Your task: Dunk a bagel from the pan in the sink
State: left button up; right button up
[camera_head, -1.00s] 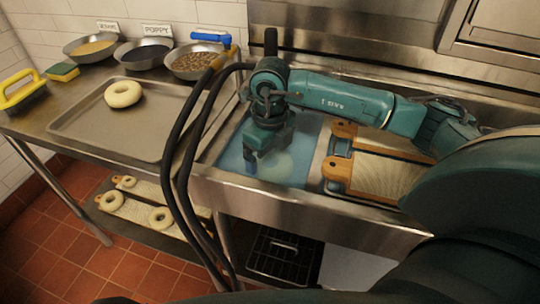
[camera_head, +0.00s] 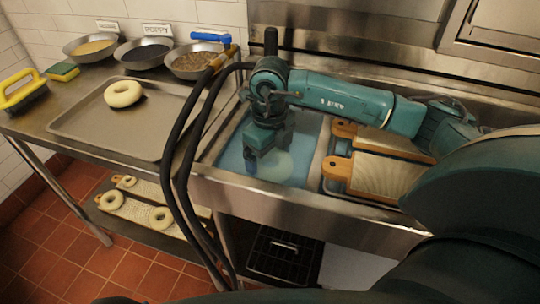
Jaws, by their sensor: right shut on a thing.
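My right gripper (camera_head: 262,162) reaches down into the water-filled sink (camera_head: 308,150). It is shut on a pale bagel (camera_head: 276,167), which looks to be under or at the water surface. The gripper's fingers hide part of this bagel. Another pale bagel (camera_head: 123,94) lies on the metal pan (camera_head: 110,132) on the counter to the left of the sink. My left gripper is not in view.
Bowls of toppings (camera_head: 145,53) stand behind the pan. A yellow-handled brush (camera_head: 22,92) and a sponge (camera_head: 63,71) lie at the far left. Wooden-handled boards (camera_head: 385,175) sit right of the water. More bagels (camera_head: 160,217) lie on boards on the lower shelf.

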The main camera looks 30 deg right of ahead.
notch_tip(320, 180, up, 2)
jog(key=shift+r+p, duration=0.15)
jog(key=shift+p, duration=0.6)
notch_tip(320, 180, up, 2)
jog(key=shift+r+p, duration=0.1)
jog(key=shift+p, duration=0.65)
pick_arm(q)
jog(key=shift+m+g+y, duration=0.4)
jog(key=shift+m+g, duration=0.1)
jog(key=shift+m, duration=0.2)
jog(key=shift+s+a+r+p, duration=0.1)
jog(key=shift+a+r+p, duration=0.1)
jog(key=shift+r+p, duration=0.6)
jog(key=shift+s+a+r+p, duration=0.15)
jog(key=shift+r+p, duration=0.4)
jog(key=shift+p, duration=0.5)
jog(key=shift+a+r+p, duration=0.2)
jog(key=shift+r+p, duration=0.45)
jog(key=shift+p, duration=0.3)
pick_arm(e)
notch_tip(320, 180, up, 9)
jog(key=shift+f, duration=0.2)
